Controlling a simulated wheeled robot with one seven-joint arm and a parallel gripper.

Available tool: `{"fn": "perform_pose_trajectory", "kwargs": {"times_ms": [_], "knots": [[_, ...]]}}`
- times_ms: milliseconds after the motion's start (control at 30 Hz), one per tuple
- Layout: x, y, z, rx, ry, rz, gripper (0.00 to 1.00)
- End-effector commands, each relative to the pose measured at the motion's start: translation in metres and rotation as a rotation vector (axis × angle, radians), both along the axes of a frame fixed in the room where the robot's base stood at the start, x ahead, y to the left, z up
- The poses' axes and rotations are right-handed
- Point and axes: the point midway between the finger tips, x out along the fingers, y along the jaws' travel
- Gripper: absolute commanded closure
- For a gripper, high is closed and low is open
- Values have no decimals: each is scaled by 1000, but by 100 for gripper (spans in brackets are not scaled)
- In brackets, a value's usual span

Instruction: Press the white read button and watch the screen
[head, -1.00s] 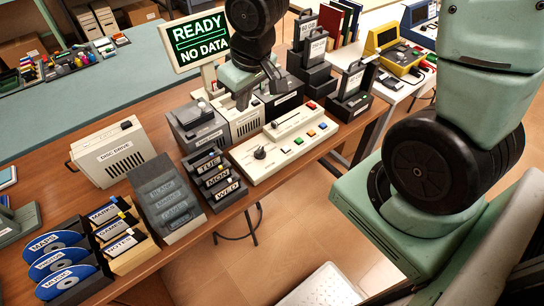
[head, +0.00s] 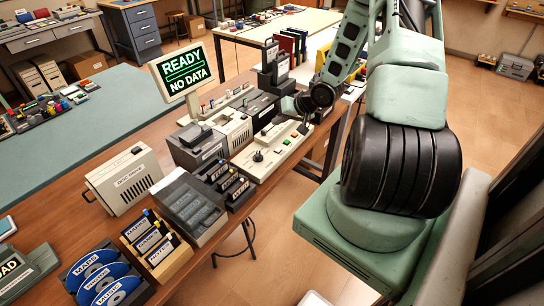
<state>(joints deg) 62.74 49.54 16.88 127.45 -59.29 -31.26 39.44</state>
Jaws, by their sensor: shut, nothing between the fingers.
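The screen (head: 187,77) stands upright at the back of the wooden bench and reads "READY" and "NO DATA" in green and white. The cream control panel (head: 247,168) lies at the bench's front edge, with a black knob (head: 258,156) and a green button (head: 286,140) on top. The white read button is too small to pick out surely against the cream panel. My gripper (head: 303,127) is shut and empty over the panel's right end, pointing down. My arm hides part of that end, and I cannot tell whether the fingertips touch it.
A disc drive (head: 124,182), a grey tray (head: 188,203) and holders of labelled cartridges (head: 228,184) stand left of the panel. Dark cased units (head: 272,68) stand behind my gripper.

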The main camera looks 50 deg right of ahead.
Motion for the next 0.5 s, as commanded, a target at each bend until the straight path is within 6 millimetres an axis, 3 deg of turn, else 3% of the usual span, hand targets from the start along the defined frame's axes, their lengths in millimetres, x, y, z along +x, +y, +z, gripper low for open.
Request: {"fn": "perform_pose_trajectory", "kwargs": {"times_ms": [133,500], "knots": [[-6,-9,-3,22,-21,-23,100],[-6,-9,-4,21,-21,-24,100]]}}
